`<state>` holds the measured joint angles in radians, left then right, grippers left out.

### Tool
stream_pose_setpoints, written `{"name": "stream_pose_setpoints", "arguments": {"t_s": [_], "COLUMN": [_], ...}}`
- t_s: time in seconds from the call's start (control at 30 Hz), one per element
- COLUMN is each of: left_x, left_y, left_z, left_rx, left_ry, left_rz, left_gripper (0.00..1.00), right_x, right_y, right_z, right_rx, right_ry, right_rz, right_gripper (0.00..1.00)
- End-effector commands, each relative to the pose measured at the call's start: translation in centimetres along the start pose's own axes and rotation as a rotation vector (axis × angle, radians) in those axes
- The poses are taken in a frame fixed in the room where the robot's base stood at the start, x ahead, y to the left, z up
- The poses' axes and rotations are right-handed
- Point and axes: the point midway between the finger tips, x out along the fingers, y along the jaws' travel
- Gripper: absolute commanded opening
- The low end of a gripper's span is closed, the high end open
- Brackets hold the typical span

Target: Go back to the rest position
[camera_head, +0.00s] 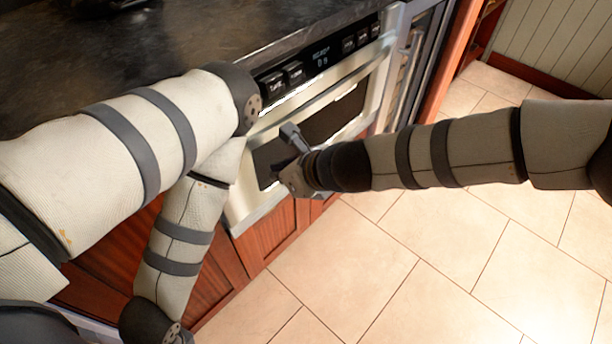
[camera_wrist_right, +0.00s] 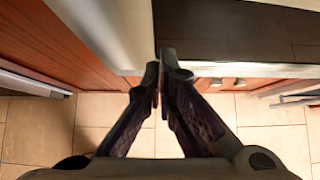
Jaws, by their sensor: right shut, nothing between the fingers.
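The microwave drawer (camera_head: 243,203) has a pale metal frame and a dark window, and sits under the dark counter. Its black control panel (camera_head: 322,58) runs along the top. My right gripper (camera_head: 280,172) comes in from the right and is in front of the dark window. In the right wrist view its two fingers (camera_wrist_right: 160,58) meet at the tips with nothing between them. I cannot tell whether it touches the front. My left arm bends at the counter edge and its forearm runs down to the bottom edge; its gripper is out of view.
The dark counter (camera_head: 210,30) lies at the upper left. Reddish wooden cabinet fronts (camera_head: 272,234) are below the microwave, close to my left forearm. The tiled floor (camera_head: 440,260) at the lower right is clear. A panelled wall (camera_head: 553,45) stands at the upper right.

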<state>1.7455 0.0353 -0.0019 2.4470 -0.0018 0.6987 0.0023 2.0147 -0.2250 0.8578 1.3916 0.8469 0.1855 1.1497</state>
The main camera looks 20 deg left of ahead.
Motion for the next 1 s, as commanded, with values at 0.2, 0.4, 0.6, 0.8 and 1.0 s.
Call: {"name": "stream_pose_setpoints", "arguments": {"t_s": [0.2, 0.4, 0.6, 0.8, 1.0], "left_x": [-2.3, -3.0, -3.0, -3.4, -4.3], "left_y": [0.1, 0.1, 0.1, 0.1, 0.1], "left_z": [-1.0, -1.3, -1.3, -1.5, -1.9], "left_rx": [-0.001, -0.002, -0.002, -0.002, -0.002], "left_ry": [0.058, 0.075, 0.075, 0.087, 0.11], "left_rz": [0.003, 0.004, 0.004, 0.005, 0.006], "left_gripper": [0.67, 0.67, 0.67, 0.67, 0.67], "right_x": [-6.7, -9.7, -10.1, -10.0, -15.7], "right_y": [-0.3, -0.1, 0.0, 2.9, 9.4], "right_z": [0.4, 0.1, -0.3, -11.2, -29.3], "right_rx": [-0.003, -0.002, -0.003, -0.32, -0.933], "right_ry": [-0.002, 0.0, 0.005, 0.199, 0.449], "right_rz": [-0.009, -0.004, -0.001, 0.05, 0.316], "right_gripper": [0.0, 0.0, 0.0, 0.0, 0.0]}}
